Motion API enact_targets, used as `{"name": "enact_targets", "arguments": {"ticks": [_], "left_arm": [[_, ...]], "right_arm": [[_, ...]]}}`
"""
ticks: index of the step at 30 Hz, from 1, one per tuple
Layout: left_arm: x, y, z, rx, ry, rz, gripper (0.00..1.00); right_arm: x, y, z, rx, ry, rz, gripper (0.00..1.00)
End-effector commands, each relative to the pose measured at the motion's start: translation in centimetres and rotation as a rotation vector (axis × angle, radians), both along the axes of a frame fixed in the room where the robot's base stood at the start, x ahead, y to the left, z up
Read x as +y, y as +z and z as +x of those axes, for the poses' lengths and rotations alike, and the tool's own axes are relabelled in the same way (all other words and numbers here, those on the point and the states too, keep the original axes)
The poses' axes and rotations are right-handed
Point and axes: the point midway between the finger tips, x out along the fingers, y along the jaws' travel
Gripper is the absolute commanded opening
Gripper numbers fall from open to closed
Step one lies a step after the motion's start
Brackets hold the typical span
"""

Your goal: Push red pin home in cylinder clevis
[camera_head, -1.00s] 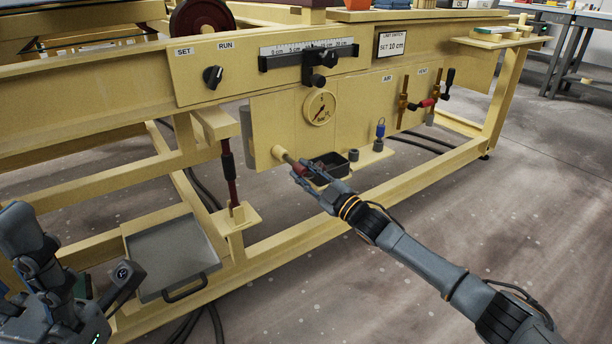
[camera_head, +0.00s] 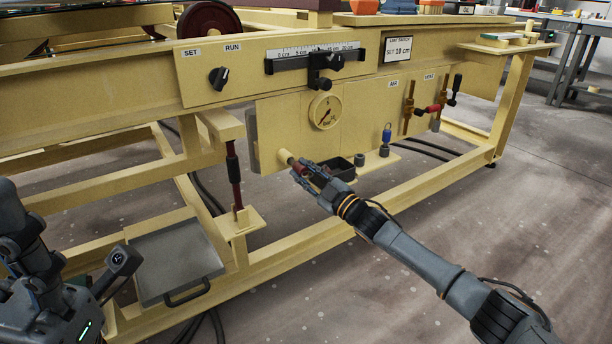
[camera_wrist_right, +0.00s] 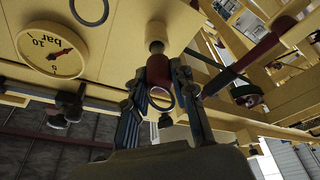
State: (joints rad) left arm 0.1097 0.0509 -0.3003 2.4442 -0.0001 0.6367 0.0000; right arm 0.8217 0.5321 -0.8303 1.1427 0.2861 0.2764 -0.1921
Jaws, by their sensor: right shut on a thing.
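The red pin (camera_wrist_right: 158,70) sits with one end at a round tan boss (camera_wrist_right: 156,33) on the panel, and a ring (camera_wrist_right: 161,98) hangs at its near end. My right gripper (camera_head: 303,174) is shut on the pin, one finger on each side in the right wrist view (camera_wrist_right: 157,88). The cylinder (camera_head: 233,168), dark red and black, stands upright left of the gripper, its lower end at a tan bracket (camera_head: 240,220). It also shows at the upper right of the wrist view (camera_wrist_right: 243,62). The clevis hole is not clear. My left arm is at lower left; its fingertips cannot be made out.
A black bin (camera_head: 338,167) is just behind my right gripper. A blue-topped pin (camera_head: 387,135) stands to its right. A grey tray (camera_head: 172,262) lies low on the left. A pressure gauge (camera_head: 325,111) is above the boss. The floor in front of the frame is clear.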

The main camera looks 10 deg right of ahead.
Motion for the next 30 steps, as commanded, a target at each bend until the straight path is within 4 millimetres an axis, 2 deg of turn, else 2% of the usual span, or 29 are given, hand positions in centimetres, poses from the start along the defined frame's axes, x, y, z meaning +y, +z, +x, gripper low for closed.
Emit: {"name": "enact_targets", "arguments": {"ticks": [27,28,30], "left_arm": [[-0.2,0.7,-0.7,-0.056,0.005,0.011,0.52],[-0.2,0.9,-0.7,-0.059,0.004,0.01,0.52],[-0.2,1.0,-0.8,-0.061,0.004,0.01,0.52]], "right_arm": [[0.8,0.0,2.1,-0.001,0.001,0.002,0.0],[0.8,0.1,2.1,-0.001,0.002,0.001,0.3],[0.8,0.1,2.1,-0.001,0.002,0.001,0.44]]}}
